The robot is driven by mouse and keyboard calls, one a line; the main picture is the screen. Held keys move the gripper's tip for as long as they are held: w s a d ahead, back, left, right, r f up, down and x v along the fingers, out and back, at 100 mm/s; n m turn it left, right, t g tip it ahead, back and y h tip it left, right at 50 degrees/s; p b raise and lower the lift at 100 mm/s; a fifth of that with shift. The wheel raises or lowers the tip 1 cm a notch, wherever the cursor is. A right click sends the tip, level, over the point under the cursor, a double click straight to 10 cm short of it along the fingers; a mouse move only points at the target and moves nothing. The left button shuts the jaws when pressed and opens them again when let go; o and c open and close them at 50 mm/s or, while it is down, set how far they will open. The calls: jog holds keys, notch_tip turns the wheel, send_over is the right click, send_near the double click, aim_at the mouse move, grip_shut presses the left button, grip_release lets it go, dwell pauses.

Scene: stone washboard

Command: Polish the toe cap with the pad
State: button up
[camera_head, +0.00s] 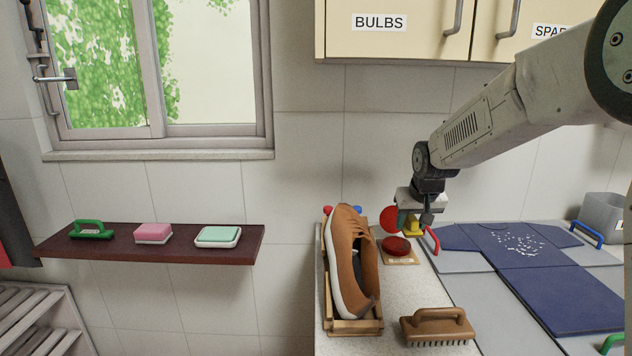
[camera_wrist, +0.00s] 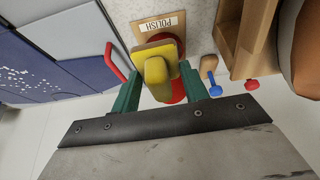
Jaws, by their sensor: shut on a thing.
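A brown shoe (camera_head: 340,240) with a pale sole stands in a wooden rack (camera_head: 355,327) on the counter. Part of it shows at the right edge of the wrist view (camera_wrist: 304,55). I cannot clearly make out the toe cap. My gripper (camera_wrist: 160,88) is shut on the handle of the yellow pad (camera_wrist: 156,52). The pad also shows in the head view (camera_head: 412,228). It is right of the shoe, apart from it, over or beside the red polish tin (camera_head: 396,245). I cannot tell whether pad and tin touch. The tin's upright red lid (camera_head: 389,217) is partly hidden.
A brown brush (camera_head: 437,326) lies near the counter's front. A label plate (camera_head: 402,260) lies by the tin. A wall shelf (camera_head: 130,248) at left holds several small items.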

jog(key=shift+g, duration=0.3)
jog(key=w+f, duration=0.1)
jog(key=w, duration=0.1)
jog(key=w+d+f, duration=0.1)
jog(key=w+f, duration=0.1)
jog(key=w+d+f, duration=0.1)
jog(key=w+f, duration=0.1)
jog(key=shift+w+d, duration=0.2)
jog(key=shift+w, duration=0.2)
jog(key=s+a+r+y, duration=0.1)
jog(key=s+a+r, duration=0.45)
jog(key=r, duration=0.35)
jog(key=s+a+r+y, duration=0.1)
jog(key=s+a+r, duration=0.45)
jog(key=r, duration=0.35)
jog(key=y, duration=0.2)
send_over(357, 225)
jog(key=s+d, duration=0.1)
jog(key=d, duration=0.1)
jog(key=shift+m, duration=0.4)
jog(key=shift+s+f, duration=0.2)
jog(key=shift+f, duration=2.35)
jog(key=shift+a+f, duration=0.2)
jog(key=shift+f, duration=0.35)
jog(key=shift+a+f, duration=0.2)
jog(key=shift+f, duration=0.3)
